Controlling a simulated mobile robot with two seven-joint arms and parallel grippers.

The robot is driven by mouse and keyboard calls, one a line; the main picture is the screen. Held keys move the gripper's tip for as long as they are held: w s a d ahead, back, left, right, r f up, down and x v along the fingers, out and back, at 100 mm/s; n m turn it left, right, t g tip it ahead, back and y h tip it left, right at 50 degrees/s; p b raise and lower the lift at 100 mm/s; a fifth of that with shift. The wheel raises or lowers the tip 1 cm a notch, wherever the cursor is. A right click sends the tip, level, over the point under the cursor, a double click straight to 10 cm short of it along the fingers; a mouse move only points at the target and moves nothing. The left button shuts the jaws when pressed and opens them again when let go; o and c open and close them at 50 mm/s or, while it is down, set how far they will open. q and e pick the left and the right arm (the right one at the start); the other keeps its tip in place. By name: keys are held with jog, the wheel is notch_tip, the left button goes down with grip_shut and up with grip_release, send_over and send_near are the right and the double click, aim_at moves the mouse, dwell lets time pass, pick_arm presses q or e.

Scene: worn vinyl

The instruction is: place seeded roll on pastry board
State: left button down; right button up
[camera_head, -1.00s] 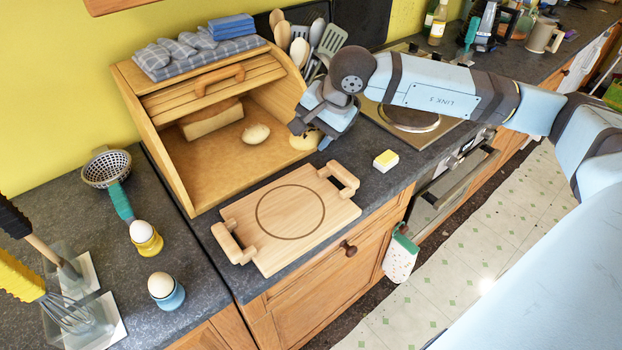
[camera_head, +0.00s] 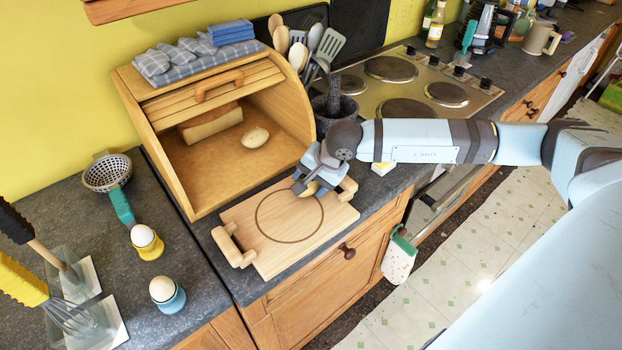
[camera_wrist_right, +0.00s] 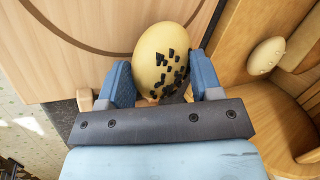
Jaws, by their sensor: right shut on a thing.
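The seeded roll (camera_wrist_right: 162,62) is a pale yellow oval with black seeds on one side. My right gripper (camera_wrist_right: 163,88) is shut on it in the right wrist view. In the head view the right gripper (camera_head: 308,188) is over the back right part of the pastry board, and the roll (camera_head: 309,189) shows partly beneath it. I cannot tell whether the roll touches the board. The pastry board (camera_head: 270,255) is light wood with a dark ring and two handles, lying on the counter. My left gripper is not in view.
An open wooden bread bin (camera_head: 205,178) stands behind the board, with a plain roll (camera_head: 255,137) and a loaf (camera_head: 212,124) inside. Egg cups (camera_head: 148,250) stand to the left. A utensil pot (camera_head: 333,110) and hob (camera_head: 405,85) are behind the right arm.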

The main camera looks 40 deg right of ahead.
jog(key=shift+f, duration=0.2)
jog(key=o, duration=0.6)
jog(key=shift+o, duration=0.2)
jog(key=shift+r, duration=0.1)
jog(key=shift+s+d+r, duration=0.1)
jog(key=shift+r, duration=0.25)
jog(key=b+v, duration=0.1)
jog(key=v, duration=1)
jog(key=shift+s+r, duration=0.15)
jog(key=shift+r, duration=0.1)
